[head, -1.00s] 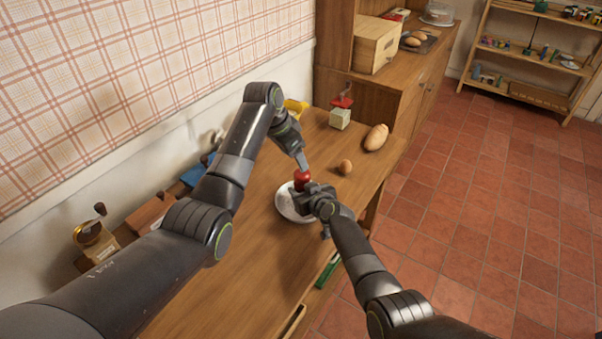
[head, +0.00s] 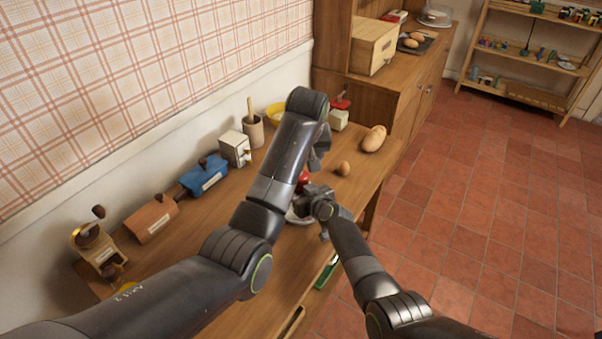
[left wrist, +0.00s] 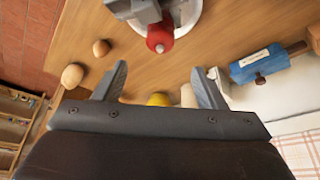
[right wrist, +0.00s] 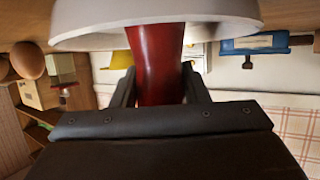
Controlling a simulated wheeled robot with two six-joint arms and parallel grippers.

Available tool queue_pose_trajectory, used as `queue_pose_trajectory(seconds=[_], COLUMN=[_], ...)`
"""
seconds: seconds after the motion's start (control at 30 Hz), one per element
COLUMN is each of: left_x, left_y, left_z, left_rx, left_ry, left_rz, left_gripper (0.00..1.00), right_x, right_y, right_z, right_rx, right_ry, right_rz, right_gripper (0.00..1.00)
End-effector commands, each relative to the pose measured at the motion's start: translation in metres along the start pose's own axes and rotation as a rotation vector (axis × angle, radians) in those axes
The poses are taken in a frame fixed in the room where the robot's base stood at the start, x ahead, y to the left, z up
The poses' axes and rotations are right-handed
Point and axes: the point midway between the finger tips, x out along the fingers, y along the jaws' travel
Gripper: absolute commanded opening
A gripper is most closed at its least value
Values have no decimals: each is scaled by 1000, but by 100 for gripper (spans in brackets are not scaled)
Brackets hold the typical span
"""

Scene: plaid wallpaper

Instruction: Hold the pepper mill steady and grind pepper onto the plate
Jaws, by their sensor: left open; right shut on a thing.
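The red pepper mill (head: 303,177) stands at the plate (head: 291,218), partly hidden by my arms in the head view. My right gripper (head: 314,199) is shut around the mill's red body, which fills the jaws in the right wrist view (right wrist: 158,62). The white plate's rim (right wrist: 75,22) is beyond it there; I cannot tell whether the mill touches it. My left gripper (head: 322,148) is open and empty, apart from the mill. In the left wrist view, the mill's round red top (left wrist: 160,36) lies beyond the open fingertips (left wrist: 158,75).
A brown egg (head: 343,168) and a larger tan oval thing (head: 374,139) lie to the right. A pale box with a red top (head: 339,118) stands behind. The counter's near middle is clear.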

Motion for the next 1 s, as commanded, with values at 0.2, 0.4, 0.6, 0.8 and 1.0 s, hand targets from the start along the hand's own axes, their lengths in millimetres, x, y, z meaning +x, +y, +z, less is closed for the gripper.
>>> queue_pose_trajectory(seconds=[0.2,0.4,0.6,0.8,1.0], left_x=[39,68,89,101,105], left_y=[-1,-1,0,0,-1], left_z=[1,0,0,0,1], left_rx=[3,3,3,4,3], left_ry=[-5,-3,-2,-1,-1], left_rz=[-3,-2,-1,1,1], left_gripper=[65,65,65,65,65], right_x=[0,0,0,0,0], right_y=[0,0,0,0,0], right_z=[-1,-1,-1,-1,-1], right_rx=[0,0,0,0,0], right_ry=[1,1,1,1,1], right_rz=[0,0,0,0,0], right_gripper=[15,15,15,15,15])
